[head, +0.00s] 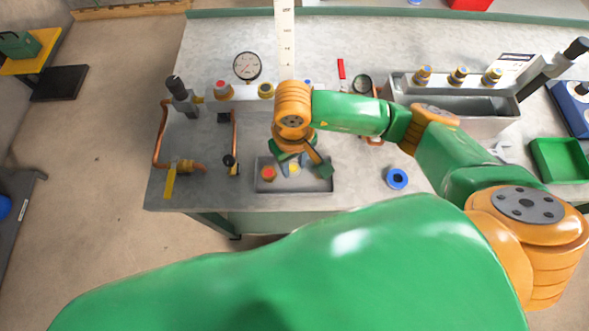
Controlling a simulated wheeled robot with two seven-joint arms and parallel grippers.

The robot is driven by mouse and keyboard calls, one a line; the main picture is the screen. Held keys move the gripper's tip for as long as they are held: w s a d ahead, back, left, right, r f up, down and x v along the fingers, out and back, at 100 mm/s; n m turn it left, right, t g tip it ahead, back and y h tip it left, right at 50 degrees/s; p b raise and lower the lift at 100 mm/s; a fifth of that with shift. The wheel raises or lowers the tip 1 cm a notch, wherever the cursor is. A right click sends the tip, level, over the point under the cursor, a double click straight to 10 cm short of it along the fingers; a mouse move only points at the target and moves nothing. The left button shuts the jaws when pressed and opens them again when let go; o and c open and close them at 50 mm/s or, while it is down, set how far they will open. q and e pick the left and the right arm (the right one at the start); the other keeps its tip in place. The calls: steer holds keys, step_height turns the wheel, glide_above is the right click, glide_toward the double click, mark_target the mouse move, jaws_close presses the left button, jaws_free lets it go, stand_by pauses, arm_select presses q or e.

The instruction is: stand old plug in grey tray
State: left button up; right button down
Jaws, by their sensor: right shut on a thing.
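The grey tray (318,186) lies near the front edge of the bench. A red-orange plug (268,173) stands in its left part. My right gripper (297,166) points down over the middle of the tray, shut on the old plug (294,169), of which a small yellow part shows between the fingers. The fingers and wrist hide most of this plug, so I cannot tell whether its lower end touches the tray floor. My left gripper is not in view.
A blue ring (397,179) and a green bin (562,160) lie to the right. Copper piping (158,140) stands left.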

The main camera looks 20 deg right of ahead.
mark_target(294, 166)
steer(key=f, duration=0.1)
steer(key=f+b, duration=0.1)
steer(key=f, duration=0.2)
steer(key=shift+w+d+b, duration=0.1)
steer(key=shift+w+b, duration=0.2)
steer(key=shift+b, duration=0.05)
steer(key=shift+r, duration=0.1)
steer(key=c, duration=0.5)
jaws_free()
steer(key=shift+c, duration=0.2)
